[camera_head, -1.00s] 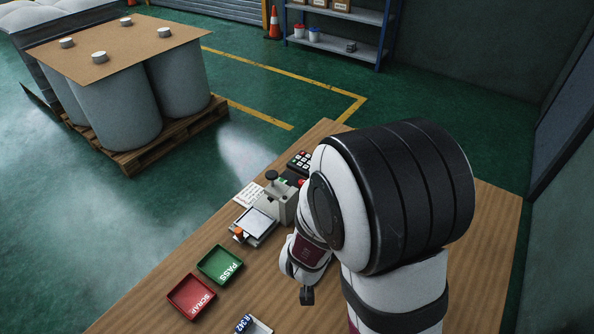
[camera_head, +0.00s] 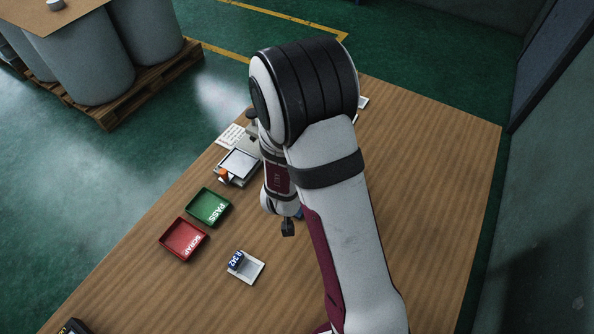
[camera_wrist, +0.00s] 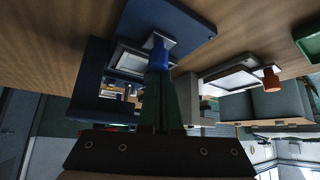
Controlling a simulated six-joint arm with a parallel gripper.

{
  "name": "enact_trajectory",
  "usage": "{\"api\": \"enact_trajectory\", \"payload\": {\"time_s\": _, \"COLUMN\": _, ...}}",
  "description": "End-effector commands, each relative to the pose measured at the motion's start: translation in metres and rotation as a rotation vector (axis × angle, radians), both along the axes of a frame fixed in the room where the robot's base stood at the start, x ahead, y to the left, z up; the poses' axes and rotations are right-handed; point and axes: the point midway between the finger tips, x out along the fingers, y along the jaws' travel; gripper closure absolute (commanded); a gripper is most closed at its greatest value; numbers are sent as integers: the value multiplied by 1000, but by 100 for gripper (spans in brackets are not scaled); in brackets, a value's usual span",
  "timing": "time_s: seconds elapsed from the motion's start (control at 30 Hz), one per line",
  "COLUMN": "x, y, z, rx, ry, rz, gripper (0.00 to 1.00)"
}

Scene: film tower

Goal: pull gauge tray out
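My gripper (camera_head: 288,229) hangs low over the wooden table in the head view. In the wrist view, its dark fingers (camera_wrist: 160,100) reach toward a blue knob (camera_wrist: 157,56) on a pale tray front (camera_wrist: 150,37), with the tips at or very near the knob. I cannot tell whether they touch it or how far apart they are. The tray belongs to a blue gauge (camera_wrist: 185,18), which my arm mostly hides in the head view. A second, grey device with a pale tray (camera_head: 239,163) and orange knob (camera_head: 223,174) stands left of my arm; its orange knob shows in the wrist view (camera_wrist: 271,79).
A green PASS bin (camera_head: 209,207) and a red SCRAP bin (camera_head: 184,239) stand on the table (camera_head: 420,190) at the left. A white stand (camera_head: 247,270) holds a blue labelled piece (camera_head: 236,261). The table right of my arm is clear. Drums on a pallet (camera_head: 150,85) stand beyond the table.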

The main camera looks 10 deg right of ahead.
Motion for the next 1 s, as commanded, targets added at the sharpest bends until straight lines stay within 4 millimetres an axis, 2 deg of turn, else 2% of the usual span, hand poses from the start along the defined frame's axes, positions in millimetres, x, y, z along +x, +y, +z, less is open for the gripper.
{"api": "enact_trajectory", "payload": {"time_s": 0.1, "x": -20, "y": 20, "z": 0, "rx": -1, "ry": 2, "rz": 5, "gripper": 100}}
{"api": "enact_trajectory", "payload": {"time_s": 0.23, "x": -34, "y": 34, "z": 0, "rx": -1, "ry": 1, "rz": 4, "gripper": 100}}
{"api": "enact_trajectory", "payload": {"time_s": 0.6, "x": -42, "y": 37, "z": -2, "rx": -1, "ry": 9, "rz": -2, "gripper": 100}}
{"api": "enact_trajectory", "payload": {"time_s": 0.67, "x": -43, "y": 38, "z": -1, "rx": 3, "ry": 12, "rz": -2, "gripper": 88}}
{"api": "enact_trajectory", "payload": {"time_s": 0.77, "x": -45, "y": 45, "z": 11, "rx": 77, "ry": 39, "rz": -8, "gripper": 70}}
{"api": "enact_trajectory", "payload": {"time_s": 0.87, "x": -57, "y": 61, "z": 41, "rx": 228, "ry": 118, "rz": 2, "gripper": 52}}
{"api": "enact_trajectory", "payload": {"time_s": 1.0, "x": -96, "y": 72, "z": 86, "rx": 371, "ry": 264, "rz": 34, "gripper": 26}}
